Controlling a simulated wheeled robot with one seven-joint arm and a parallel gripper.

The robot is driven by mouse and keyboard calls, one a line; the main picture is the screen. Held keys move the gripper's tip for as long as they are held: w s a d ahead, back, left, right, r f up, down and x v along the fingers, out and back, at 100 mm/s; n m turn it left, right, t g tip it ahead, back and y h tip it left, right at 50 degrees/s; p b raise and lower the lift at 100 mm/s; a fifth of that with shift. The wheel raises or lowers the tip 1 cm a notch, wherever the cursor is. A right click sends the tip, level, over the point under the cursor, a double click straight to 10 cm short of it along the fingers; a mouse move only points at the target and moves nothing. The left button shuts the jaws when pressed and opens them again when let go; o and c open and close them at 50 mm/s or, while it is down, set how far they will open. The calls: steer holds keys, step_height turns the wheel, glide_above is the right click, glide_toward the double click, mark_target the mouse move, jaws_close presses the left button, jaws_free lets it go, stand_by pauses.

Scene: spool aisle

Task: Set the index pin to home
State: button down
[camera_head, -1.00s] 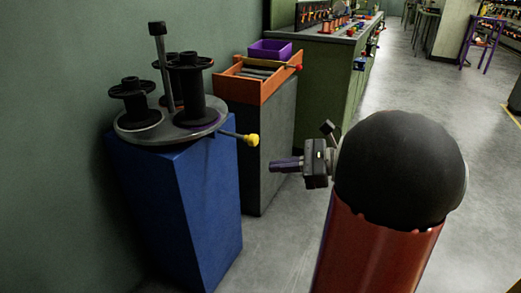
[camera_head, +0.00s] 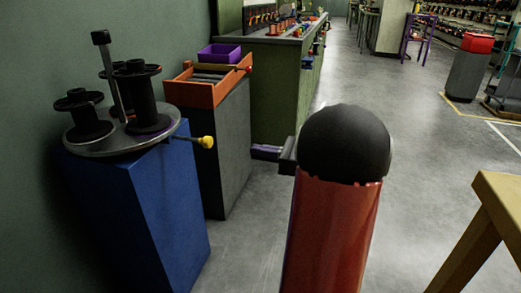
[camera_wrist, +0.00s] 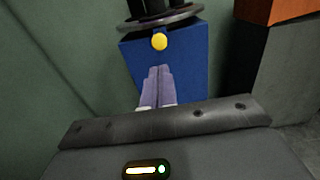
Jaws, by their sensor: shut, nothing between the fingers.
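A yellow knob (camera_head: 207,142) sits on the end of a thin rod that sticks out from the round grey turntable (camera_head: 100,147). This looks like the index pin. The turntable carries black spools (camera_head: 139,95) and an upright post (camera_head: 108,60), and rests on a blue pedestal (camera_head: 150,215). In the wrist view the knob (camera_wrist: 159,41) is straight ahead, just above the fingertips in the picture. My gripper (camera_head: 258,152) is right of the knob and apart from it. Its purple fingers (camera_wrist: 159,72) are together and empty. My arm hides part of the gripper in the head view.
An orange tray (camera_head: 190,95) and a purple bin (camera_head: 224,53) are on a dark grey pedestal (camera_head: 225,140) behind the turntable. A green wall is close on the left. A wooden table (camera_head: 500,195) stands at right front. The floor between is clear.

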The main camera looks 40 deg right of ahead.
mark_target(212, 143)
steer(key=x, duration=1)
steer(key=shift+w+a, duration=0.25)
steer(key=shift+p+x, duration=0.4)
steer(key=shift+x, duration=1.65)
steer(key=shift+r, duration=0.1)
steer(key=v, duration=0.8)
